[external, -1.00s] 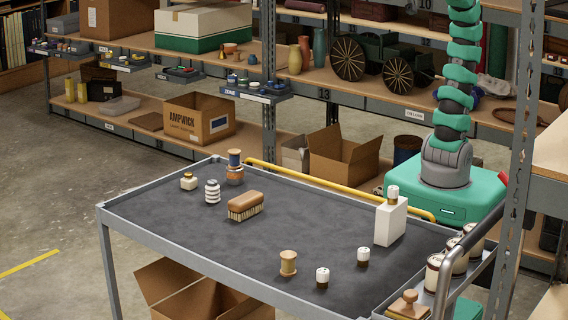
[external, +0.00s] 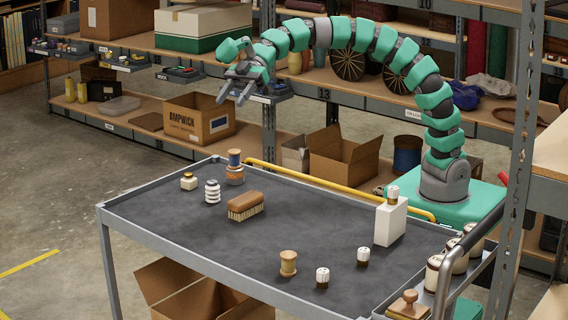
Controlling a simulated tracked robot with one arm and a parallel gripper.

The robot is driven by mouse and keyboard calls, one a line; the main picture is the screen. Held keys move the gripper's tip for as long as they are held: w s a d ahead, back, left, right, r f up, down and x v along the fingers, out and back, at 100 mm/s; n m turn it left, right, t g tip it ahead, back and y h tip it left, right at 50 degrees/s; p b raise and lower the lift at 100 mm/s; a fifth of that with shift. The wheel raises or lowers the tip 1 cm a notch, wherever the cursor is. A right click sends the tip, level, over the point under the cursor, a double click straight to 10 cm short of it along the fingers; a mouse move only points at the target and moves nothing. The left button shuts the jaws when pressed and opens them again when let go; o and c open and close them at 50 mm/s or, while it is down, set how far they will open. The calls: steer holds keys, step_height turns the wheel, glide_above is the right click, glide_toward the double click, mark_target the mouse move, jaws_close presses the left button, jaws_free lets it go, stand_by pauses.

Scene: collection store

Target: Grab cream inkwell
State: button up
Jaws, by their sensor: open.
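My gripper (external: 231,102) is open and empty. It hangs in the air high above the cart's far left end, up and to the right of the inkwell in the picture and well apart from it. My arm arches over the back of the cart from the right.
A wooden spool (external: 288,263), small white jars (external: 322,277) and a white block (external: 390,222) stand further right. The cart's middle is clear.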

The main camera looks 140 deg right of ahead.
steer(key=s+d+f+h+b, duration=0.1)
steer(key=s+d+f, duration=0.3)
steer(key=d+f, duration=0.3)
steer(key=s+d+f, duration=0.4)
steer(key=d+f, duration=0.2)
steer(key=d, duration=0.1)
steer(key=m+h+b, duration=0.1)
glide_toward(190, 173)
steer(key=shift+w+d+f+t+b, duration=0.1)
steer(key=shift+w+f+t+b, duration=0.15)
steer(key=shift+w, duration=0.25)
steer(key=shift+w+f+t+b, duration=0.1)
steer(key=shift+w+f+b, duration=0.05)
steer(key=shift+w+f, duration=0.25)
steer(key=shift+x, duration=0.85)
steer(key=x, duration=0.2)
steer(key=b+x, duration=0.1)
steer(key=x, duration=0.1)
steer(key=shift+s+f, duration=0.2)
steer(key=shift+f, duration=0.05)
steer(key=shift+w+f, duration=0.1)
steer(key=shift+w, duration=0.5)
steer(key=shift+c, duration=0.2)
steer(key=c, duration=0.8)
